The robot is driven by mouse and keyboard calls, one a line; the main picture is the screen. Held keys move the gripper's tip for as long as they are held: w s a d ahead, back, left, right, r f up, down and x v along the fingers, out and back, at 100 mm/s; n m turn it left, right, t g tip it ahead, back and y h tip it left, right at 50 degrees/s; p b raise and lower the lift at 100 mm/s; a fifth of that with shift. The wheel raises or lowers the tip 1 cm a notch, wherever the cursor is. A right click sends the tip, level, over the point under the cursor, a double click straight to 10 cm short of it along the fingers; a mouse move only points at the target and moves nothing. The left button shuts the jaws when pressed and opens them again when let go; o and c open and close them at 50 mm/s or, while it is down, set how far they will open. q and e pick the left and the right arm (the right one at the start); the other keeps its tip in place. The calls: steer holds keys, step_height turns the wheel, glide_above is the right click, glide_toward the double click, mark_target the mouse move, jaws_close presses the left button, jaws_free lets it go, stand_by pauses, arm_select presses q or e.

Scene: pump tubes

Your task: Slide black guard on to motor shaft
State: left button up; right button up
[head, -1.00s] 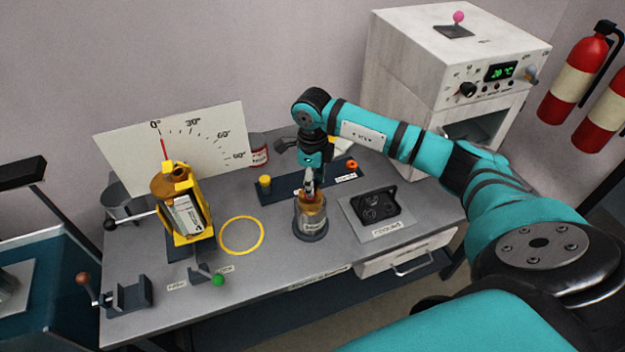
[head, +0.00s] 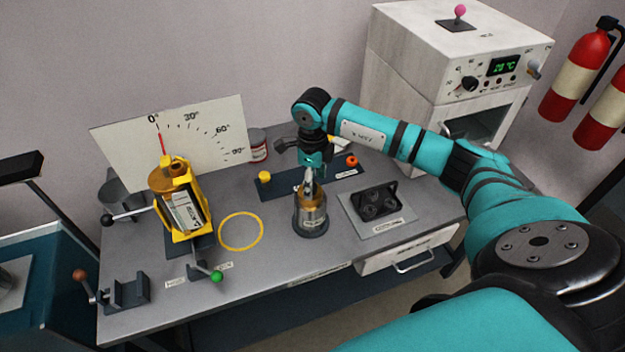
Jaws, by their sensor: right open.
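A silver cylinder with a copper-coloured upper part (head: 311,218) stands upright on a dark round base in the middle of the bench; it may be the motor. My right gripper (head: 309,190) points down at its top and is open. The fingertips are at or just above the copper part; I cannot tell whether they touch it. They hide any shaft there. A black part with round recesses (head: 378,203) lies on the grey plate marked cooling, right of the cylinder; I cannot tell whether it is the guard. My left gripper is not in view.
A yellow cradle (head: 186,238) holding a bronze-topped unit stands at the left before a white angle board (head: 210,143). A yellow ring (head: 241,247) marks empty bench. A dark strip (head: 268,190) with knobs lies behind the cylinder. A white oven (head: 425,85) stands at the right.

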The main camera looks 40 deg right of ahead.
step_height(320, 180, up, 12)
stand_by(0.6)
stand_by(0.9)
